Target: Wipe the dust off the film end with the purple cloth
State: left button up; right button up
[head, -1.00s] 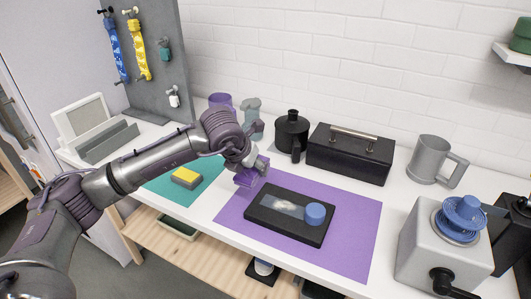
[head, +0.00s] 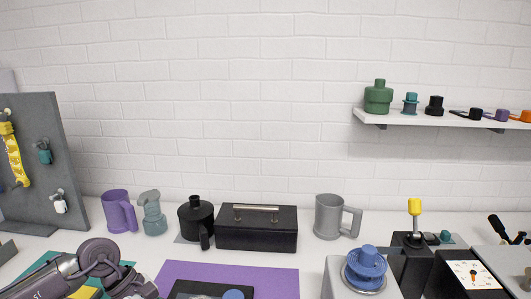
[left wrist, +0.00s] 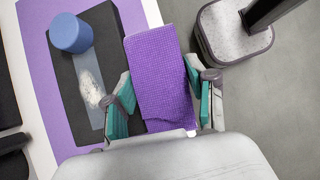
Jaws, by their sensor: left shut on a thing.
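My left gripper (left wrist: 162,98) is shut on the purple cloth (left wrist: 163,65), which hangs between its two teal-padded fingers in the left wrist view. The film (left wrist: 84,68) lies as a pale strip on a black board (left wrist: 106,30), with a whitish dust patch (left wrist: 91,86) on its end. A blue cylindrical weight (left wrist: 71,33) stands at the film's other end. The cloth is beside the dust patch in this view; I cannot tell its height above the board. My right gripper is out of view.
The board lies on a purple mat (head: 280,275). Behind it stand a black box (head: 256,235), a black tank (head: 196,215) and a grey mug (head: 329,215). A grey machine with a blue knob (head: 366,262) stands to the right.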

pick_arm(q)
jog(key=s+d+r+m+g+y, duration=0.1)
jog(key=s+m+g+y, duration=0.4)
jog(key=s+m, duration=0.5)
jog(key=m+y, duration=0.1)
jog(key=m, duration=0.5)
jog(key=shift+s+r+m+g+y, duration=0.15)
jog(key=shift+s+m+g+y, duration=0.15)
jog(key=shift+g, duration=0.1)
